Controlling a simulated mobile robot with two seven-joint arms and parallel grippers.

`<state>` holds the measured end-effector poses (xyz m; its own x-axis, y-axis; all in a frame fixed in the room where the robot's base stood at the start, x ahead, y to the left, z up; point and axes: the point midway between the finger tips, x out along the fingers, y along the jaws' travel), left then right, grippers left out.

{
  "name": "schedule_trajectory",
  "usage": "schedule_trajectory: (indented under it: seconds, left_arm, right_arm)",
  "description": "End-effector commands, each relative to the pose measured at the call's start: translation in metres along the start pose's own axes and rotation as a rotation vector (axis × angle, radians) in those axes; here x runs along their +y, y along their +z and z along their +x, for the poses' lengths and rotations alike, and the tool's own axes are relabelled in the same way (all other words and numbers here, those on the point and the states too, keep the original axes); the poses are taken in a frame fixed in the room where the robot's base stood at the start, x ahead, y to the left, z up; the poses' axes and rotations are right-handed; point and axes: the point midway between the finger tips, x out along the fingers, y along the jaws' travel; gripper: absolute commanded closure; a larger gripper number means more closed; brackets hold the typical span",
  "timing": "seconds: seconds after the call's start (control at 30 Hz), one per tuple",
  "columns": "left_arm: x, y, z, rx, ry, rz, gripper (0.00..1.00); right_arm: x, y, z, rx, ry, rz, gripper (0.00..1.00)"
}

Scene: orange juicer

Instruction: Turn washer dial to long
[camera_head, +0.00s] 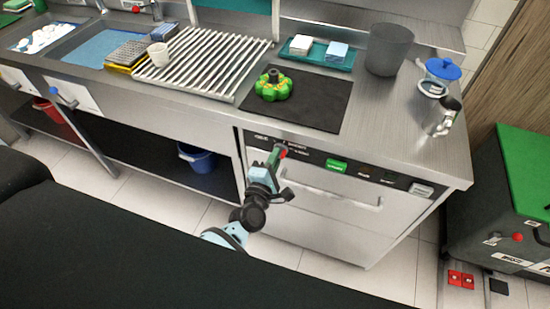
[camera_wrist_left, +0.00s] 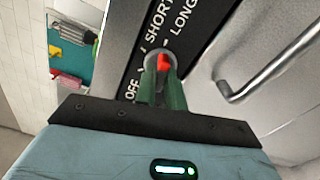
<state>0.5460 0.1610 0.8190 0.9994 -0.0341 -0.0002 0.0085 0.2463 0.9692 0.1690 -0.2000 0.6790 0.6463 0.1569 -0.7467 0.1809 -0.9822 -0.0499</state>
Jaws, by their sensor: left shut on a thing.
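The washer (camera_head: 325,205) is the steel machine under the counter, with a black control strip along its top front. Its dial (camera_wrist_left: 163,62), with a red part, sits on that strip among the words OFF, SHORT and LONG. My left gripper (camera_wrist_left: 163,78) has its green fingers shut on the dial, hiding much of it. The red part shows between the fingertips; I cannot tell which word it points at. In the head view my left gripper (camera_head: 279,153) reaches the left end of the strip. My right gripper is in neither view.
A bar handle (camera_head: 345,198) crosses the washer door just right of my left gripper. The counter above holds a black mat (camera_head: 320,100) with a green-and-yellow object (camera_head: 273,87), a drying rack (camera_head: 200,65) and a grey bin (camera_head: 389,48). A green-topped waste unit (camera_head: 520,165) stands at right.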

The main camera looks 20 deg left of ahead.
Motion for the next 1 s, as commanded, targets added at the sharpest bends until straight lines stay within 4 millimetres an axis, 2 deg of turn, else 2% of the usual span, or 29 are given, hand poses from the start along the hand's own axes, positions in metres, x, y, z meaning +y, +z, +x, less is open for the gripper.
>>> schedule_trajectory:
  seconds: [0.3,0.33,0.5,0.8,1.0]
  left_arm:
    - [0.0,0.0,0.0,-0.001,0.0,0.005,1.0]
    - [0.0,0.0,0.0,-0.001,0.0,0.005,0.88]
    - [0.0,0.0,0.0,-0.001,0.0,0.004,0.67]
    - [0.0,0.0,-0.002,0.0,0.0,0.003,0.67]
    - [-0.001,0.0,-0.023,0.0,-0.002,0.002,0.67]
  right_arm:
    - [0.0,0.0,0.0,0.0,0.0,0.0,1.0]
    - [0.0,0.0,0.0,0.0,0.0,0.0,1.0]
    - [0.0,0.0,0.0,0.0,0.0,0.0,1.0]
    - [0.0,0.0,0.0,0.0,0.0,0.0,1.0]
    - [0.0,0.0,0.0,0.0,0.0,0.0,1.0]
